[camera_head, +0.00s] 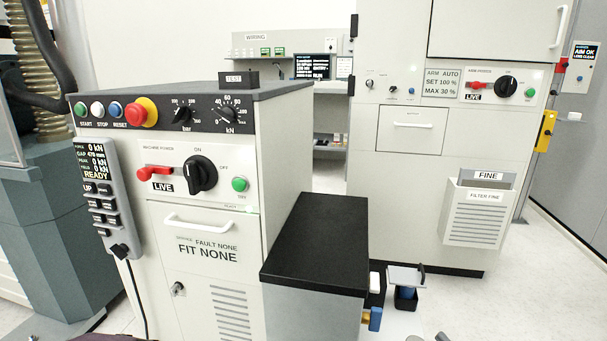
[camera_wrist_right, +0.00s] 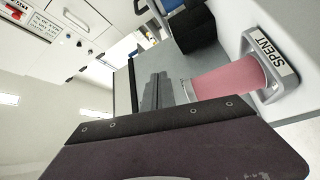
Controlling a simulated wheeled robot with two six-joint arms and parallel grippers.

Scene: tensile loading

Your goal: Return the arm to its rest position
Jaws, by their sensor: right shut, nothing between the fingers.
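My right gripper (camera_wrist_right: 156,92) shows in the right wrist view. Its two dark grey fingers lie together with nothing between them, beyond the dark purple gripper body. It touches no object that I can make out. In the head view only small grey bits show at the bottom edge, and I cannot tell which part of me they are. My left gripper does not show. In the wrist view a pink cylinder-like piece (camera_wrist_right: 229,79) sits at a grey holder labelled SPENT (camera_wrist_right: 287,87), to the right of the fingers and apart from them.
A machine cabinet (camera_head: 200,235) with knobs stands at the left, with a black-topped block (camera_head: 318,240) beside it. A grey-white cabinet (camera_head: 400,200) with a FILTER FINE bin (camera_head: 478,222) stands behind. A small blue-and-white item (camera_head: 406,280) stands low right of the block. Floor at right is clear.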

